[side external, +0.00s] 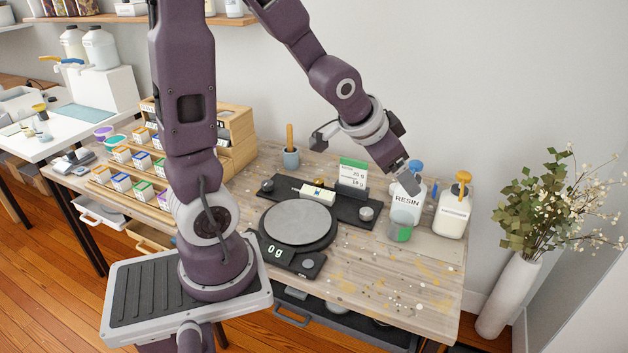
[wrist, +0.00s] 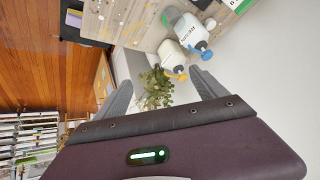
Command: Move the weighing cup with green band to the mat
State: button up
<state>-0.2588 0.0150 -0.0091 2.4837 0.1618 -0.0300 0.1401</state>
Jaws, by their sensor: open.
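The weighing cup with green band (side external: 400,232) stands upright on the table in front of the resin bottle, in the side view. My gripper (side external: 414,190) is above the cup and close to the resin bottle, apart from the cup as far as I can tell. In the wrist view my gripper (wrist: 161,78) is open, with nothing between its fingers. A pale flat patch (side external: 436,247) lies under the bottles; I cannot tell whether it is the mat.
The resin bottle (side external: 408,188) with a blue pump and a bottle with a yellow pump (side external: 454,212) stand close by. A black scale (side external: 270,250) reading 0 g and a dark tray (side external: 345,211) lie left. The front right tabletop (side external: 410,285) is free.

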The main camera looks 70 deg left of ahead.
jog(key=s+d+r+g+h, duration=0.1)
jog(key=s+d+r, duration=0.2)
jog(key=s, duration=0.6)
jog(key=s+d+r+g, duration=0.1)
jog(key=s+d+r, duration=0.3)
jog(key=s, duration=0.6)
jog(key=shift+s+d+n+h, duration=0.3)
jog(key=shift+d+h, duration=0.1)
jog(key=shift+d, duration=0.4)
